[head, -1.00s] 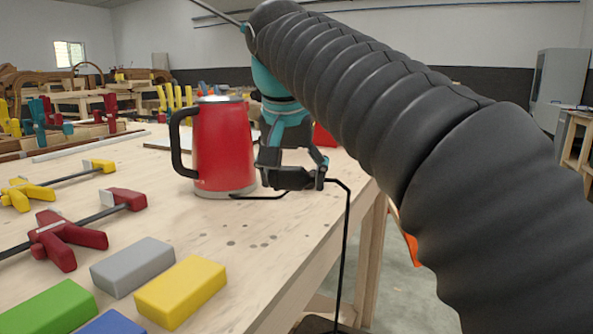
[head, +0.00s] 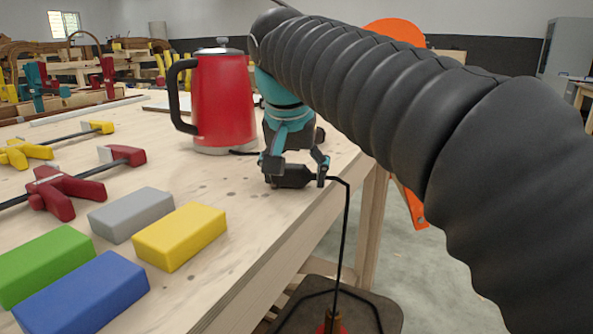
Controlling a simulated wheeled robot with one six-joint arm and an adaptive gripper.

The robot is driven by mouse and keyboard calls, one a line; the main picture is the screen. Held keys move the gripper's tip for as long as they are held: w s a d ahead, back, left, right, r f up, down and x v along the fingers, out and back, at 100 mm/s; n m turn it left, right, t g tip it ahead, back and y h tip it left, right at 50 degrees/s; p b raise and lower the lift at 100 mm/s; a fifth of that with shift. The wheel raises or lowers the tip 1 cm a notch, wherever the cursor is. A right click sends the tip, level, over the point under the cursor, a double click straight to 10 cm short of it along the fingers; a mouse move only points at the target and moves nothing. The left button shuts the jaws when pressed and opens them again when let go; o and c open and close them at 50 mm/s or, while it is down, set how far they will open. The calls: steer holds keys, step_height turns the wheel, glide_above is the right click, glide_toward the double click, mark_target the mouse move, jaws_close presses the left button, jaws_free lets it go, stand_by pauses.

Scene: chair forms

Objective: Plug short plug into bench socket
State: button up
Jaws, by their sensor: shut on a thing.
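My gripper (head: 294,170) is shut on a dark plug (head: 290,178) at the right-hand edge of the bench (head: 250,205). It sits in front and to the right of the red kettle (head: 222,100). A thin black cable (head: 346,225) leaves the right side of the grip, bends, and hangs down past the bench edge. A short black cord (head: 243,152) shows at the kettle's base; its far end is hidden behind my gripper. I cannot make out the bench socket. I cannot tell whether the plug touches the bench top.
A yellow block (head: 180,237), grey block (head: 131,214), green block (head: 45,265) and blue block (head: 82,292) lie in front. A red clamp (head: 63,190) and yellow clamp (head: 30,152) lie left. A dark platform (head: 385,312) is below the bench edge. An orange object (head: 412,205) stands behind.

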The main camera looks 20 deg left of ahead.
steer(key=o, duration=1.3)
steer(key=v, duration=1.2)
steer(key=shift+s+f, duration=0.1)
